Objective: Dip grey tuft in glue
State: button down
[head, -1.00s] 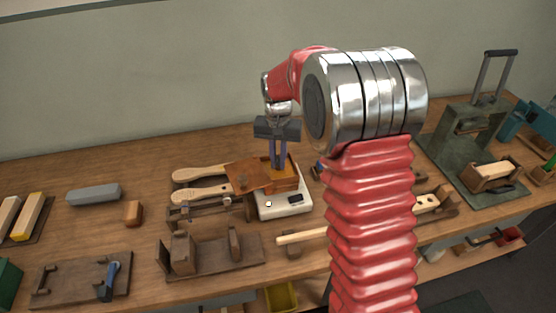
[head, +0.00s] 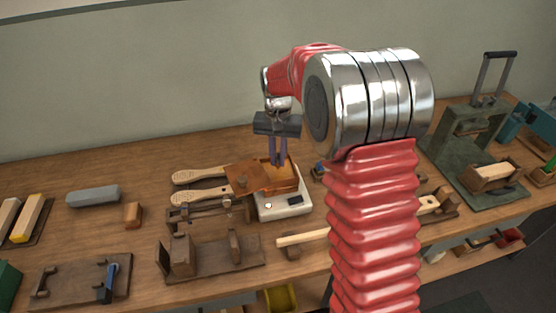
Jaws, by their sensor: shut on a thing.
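My gripper (head: 279,163) points down with its two narrow fingers close together, their tips at the opening of the orange-brown glue box (head: 285,184). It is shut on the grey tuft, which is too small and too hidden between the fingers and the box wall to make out. The glue box stands on a white scale-like unit (head: 298,207) with a small dark display. Its brown lid (head: 247,178) is tilted open to the left. I cannot tell whether the tuft touches the glue.
Two wooden brush bodies (head: 200,174) lie left of the lid, with a wooden fixture (head: 205,212) in front. A grey bar (head: 93,195) and a small brown block (head: 133,214) lie further left. A green lever press (head: 475,145) stands at right. Bare bench shows behind the brushes.

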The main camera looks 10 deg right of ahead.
jog(key=shift+r, duration=2.8)
jog(key=shift+f, duration=0.1)
